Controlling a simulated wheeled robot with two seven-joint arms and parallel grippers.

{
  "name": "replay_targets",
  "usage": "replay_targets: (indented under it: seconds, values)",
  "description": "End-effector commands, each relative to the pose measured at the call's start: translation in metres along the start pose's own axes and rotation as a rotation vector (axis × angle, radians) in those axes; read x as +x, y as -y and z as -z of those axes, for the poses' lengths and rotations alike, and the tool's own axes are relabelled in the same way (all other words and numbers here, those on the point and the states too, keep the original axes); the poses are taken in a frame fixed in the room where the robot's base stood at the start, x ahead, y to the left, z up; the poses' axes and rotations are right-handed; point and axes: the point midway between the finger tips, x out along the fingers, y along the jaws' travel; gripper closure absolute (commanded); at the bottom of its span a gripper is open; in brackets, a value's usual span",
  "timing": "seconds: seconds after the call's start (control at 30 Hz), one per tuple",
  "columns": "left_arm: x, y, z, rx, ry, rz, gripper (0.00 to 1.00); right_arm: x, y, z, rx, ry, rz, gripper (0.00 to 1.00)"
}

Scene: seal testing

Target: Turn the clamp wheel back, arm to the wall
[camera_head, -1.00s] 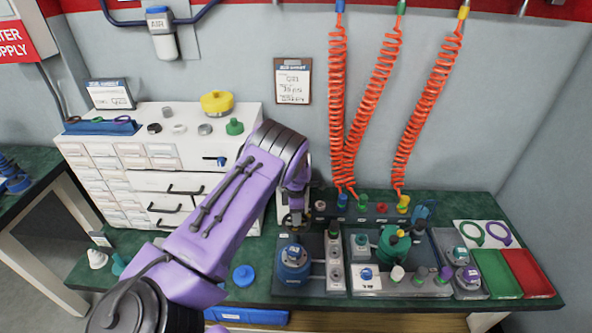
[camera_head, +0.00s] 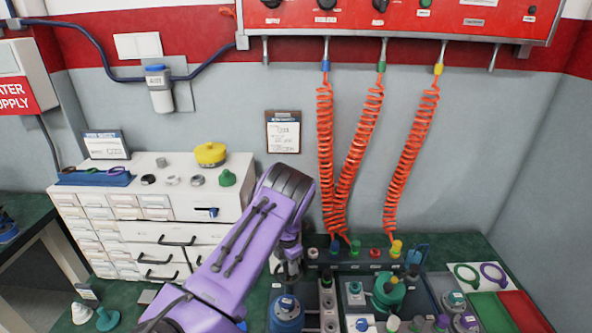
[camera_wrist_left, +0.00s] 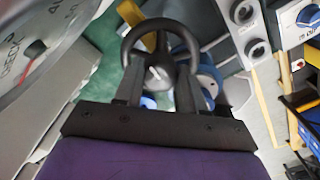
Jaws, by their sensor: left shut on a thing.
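The clamp wheel (camera_wrist_left: 158,22) is a black ring in the left wrist view, between and just beyond the fingers of my left gripper (camera_wrist_left: 158,78). The left gripper is shut on the wheel. In the head view, my left gripper (camera_head: 288,272) points down over the bench, just behind and above a blue round fixture (camera_head: 286,312). The wheel is hidden there by my purple arm and gripper. The same blue fixture shows partly behind the wheel in the wrist view (camera_wrist_left: 209,75). My right gripper is not in view.
A round gauge (camera_wrist_left: 40,45) fills the left of the wrist view, close to the fingers. Orange coiled hoses (camera_head: 325,150) hang right of my arm. A white drawer cabinet (camera_head: 195,205) stands to its left. Fixtures and a green tray (camera_head: 493,312) crowd the bench at right.

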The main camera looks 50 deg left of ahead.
Motion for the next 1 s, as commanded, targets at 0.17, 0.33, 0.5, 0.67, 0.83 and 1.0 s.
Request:
replay_targets:
  seconds: [0.17, 0.33, 0.5, 0.67, 0.83, 1.0]
  values:
    - [-0.001, -0.002, 0.0, -0.01, 0.005, -0.002, 1.0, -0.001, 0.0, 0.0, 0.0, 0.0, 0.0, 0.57]
    - [-0.001, -0.002, 0.0, -0.009, 0.005, -0.003, 1.0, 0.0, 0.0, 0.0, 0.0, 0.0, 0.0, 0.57]
    - [-0.001, -0.001, -0.001, -0.007, 0.004, -0.002, 0.35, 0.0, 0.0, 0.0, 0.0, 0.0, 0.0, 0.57]
    - [-0.001, -0.001, 0.0, -0.007, 0.003, -0.002, 0.35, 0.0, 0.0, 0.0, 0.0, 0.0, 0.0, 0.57]
    - [-0.006, -0.001, -0.001, -0.006, 0.003, -0.001, 0.35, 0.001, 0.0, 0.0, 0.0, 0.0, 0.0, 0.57]
    - [-0.042, -0.001, -0.002, -0.006, 0.008, -0.003, 0.35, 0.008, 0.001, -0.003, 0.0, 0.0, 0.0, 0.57]
